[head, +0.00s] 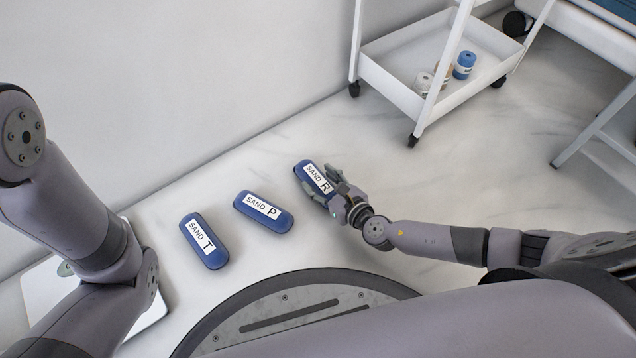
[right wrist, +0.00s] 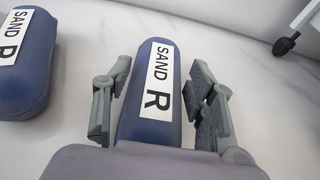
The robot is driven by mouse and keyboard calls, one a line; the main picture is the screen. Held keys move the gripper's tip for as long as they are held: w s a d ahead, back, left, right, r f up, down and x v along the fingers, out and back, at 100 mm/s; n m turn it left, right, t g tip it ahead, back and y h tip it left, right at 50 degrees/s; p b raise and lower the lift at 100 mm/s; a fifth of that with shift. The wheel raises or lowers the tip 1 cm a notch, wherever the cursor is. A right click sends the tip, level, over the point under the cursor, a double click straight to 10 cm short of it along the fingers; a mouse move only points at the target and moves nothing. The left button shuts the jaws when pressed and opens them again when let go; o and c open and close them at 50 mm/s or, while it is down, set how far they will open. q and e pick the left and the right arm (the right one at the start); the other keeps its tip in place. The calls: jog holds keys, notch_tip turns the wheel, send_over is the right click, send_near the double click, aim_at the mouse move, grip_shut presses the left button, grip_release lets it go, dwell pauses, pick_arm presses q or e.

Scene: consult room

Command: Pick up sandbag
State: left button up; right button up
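A blue sandbag (head: 310,175) labelled "SAND R" lies on the pale floor in the head view. It also fills the middle of the right wrist view (right wrist: 157,129). My right gripper (head: 333,186) is at the bag's near end, its fingers on either side of it. In the right wrist view the open fingers (right wrist: 160,90) stand beside the bag with a small gap on each side. Two more blue sandbags, labelled "SAND P" (head: 277,221) and "SAND T" (head: 212,258), lie to its left. My left arm shows, but its gripper does not.
A white trolley (head: 400,95) stands at the back, with small blue, orange and white containers on its lower shelf. A blue-topped piece of furniture (head: 580,30) stands at the right back. A white wall closes the left.

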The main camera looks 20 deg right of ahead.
grip_shut()
dwell(0.4)
jog(key=shift+w+r, duration=0.1)
jog(key=shift+r, duration=0.05)
